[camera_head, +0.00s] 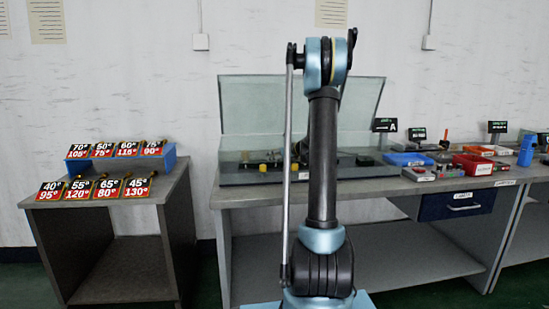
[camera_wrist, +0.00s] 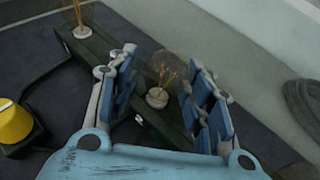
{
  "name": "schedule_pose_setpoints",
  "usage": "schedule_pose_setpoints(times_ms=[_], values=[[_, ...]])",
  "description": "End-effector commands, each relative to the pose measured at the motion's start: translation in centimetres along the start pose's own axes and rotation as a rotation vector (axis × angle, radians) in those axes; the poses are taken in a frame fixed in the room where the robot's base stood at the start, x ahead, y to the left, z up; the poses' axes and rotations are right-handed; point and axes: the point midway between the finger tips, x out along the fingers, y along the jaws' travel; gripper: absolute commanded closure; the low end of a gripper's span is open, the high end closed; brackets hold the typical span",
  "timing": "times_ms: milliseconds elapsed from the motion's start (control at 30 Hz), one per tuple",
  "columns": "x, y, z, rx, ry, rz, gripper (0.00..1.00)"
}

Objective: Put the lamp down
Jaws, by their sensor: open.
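A lamp (camera_wrist: 158,97) with a clear glass bulb, thin inner wires and a white round base shows in the wrist view. It stands on a dark block-like holder (camera_wrist: 152,120), between the fingers of my gripper (camera_wrist: 162,65). The gripper is open, with a blue-padded finger on either side of the lamp and visible gaps. A second similar lamp (camera_wrist: 80,30) stands on a dark holder at the upper left. In the head view my arm hides the gripper, and I cannot make out the lamps there.
A yellow knob (camera_wrist: 14,122) on a dark base is at left in the wrist view. In the head view, a clear case (camera_head: 245,105) with raised lid stands on the workbench (camera_head: 400,186). Red bins (camera_head: 472,165) lie right; a table (camera_head: 178,195) with number cards stands left.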

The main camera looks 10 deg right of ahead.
Motion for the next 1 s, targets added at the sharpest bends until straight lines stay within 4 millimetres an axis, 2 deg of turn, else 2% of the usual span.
schedule_pose_setpoints(times_ms=[33,167,700,833,1000], values=[[-0.3,-0.3,-0.5,-0.003,0.011,-0.008,0.46],[-0.8,-0.3,0.5,-0.004,0.011,-0.008,0.46],[-10.3,0.3,1.2,-0.007,0.003,-0.006,0.46],[-11.8,0.3,1.2,-0.006,0.003,-0.006,0.46],[-12.8,0.4,1.2,-0.007,0.003,-0.004,0.46]])
